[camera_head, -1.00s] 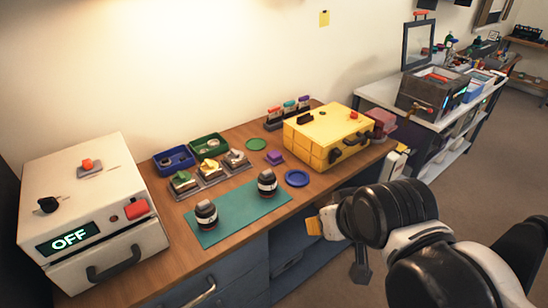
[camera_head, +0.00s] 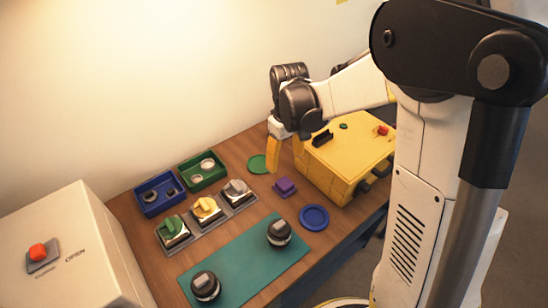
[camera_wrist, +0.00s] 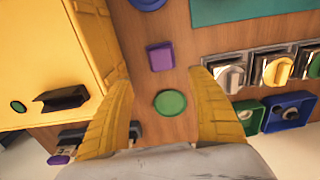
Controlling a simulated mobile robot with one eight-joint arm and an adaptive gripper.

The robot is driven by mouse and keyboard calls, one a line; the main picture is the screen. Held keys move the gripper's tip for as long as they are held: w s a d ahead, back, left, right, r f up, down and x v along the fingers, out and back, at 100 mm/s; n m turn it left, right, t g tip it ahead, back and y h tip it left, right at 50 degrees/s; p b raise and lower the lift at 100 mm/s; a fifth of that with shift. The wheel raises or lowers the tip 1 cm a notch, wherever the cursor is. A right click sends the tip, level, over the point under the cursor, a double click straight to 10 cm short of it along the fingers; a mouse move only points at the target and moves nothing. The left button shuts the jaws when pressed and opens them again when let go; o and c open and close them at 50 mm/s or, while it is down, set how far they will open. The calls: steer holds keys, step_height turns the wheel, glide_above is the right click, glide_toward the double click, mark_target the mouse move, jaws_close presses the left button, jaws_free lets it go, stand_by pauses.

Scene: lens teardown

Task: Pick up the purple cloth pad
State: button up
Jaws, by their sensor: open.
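The purple cloth pad (camera_head: 285,187) is a small square lying on the wooden bench between the green disc and the blue dish. It also shows in the wrist view (camera_wrist: 160,57), beyond my fingertips and roughly midway between them. My gripper (camera_head: 274,155) hangs over the bench, above and behind the pad, close to the yellow case. In the wrist view my gripper (camera_wrist: 163,75) is open, its two yellow fingers wide apart with nothing between them. The pad is apart from both fingers.
A yellow case (camera_head: 345,160) stands right of the pad. A green disc (camera_head: 257,164) and a blue dish (camera_head: 314,217) lie near it. A teal mat (camera_head: 245,262) bears two dark lens parts. Blue (camera_head: 160,194) and green (camera_head: 203,170) trays sit at the back.

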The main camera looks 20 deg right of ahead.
mark_target(285, 183)
steer(key=f+b, duration=0.1)
steer(key=f, duration=0.2)
steer(key=f+b, duration=0.2)
steer(key=f, duration=0.2)
steer(key=f+b, duration=0.1)
steer(key=f, duration=0.3)
steer(key=shift+s+b, duration=0.35)
steer(key=shift+b, duration=0.05)
steer(key=shift+r, duration=0.15)
steer(key=shift+c, duration=0.4)
steer(key=c, duration=1.1)
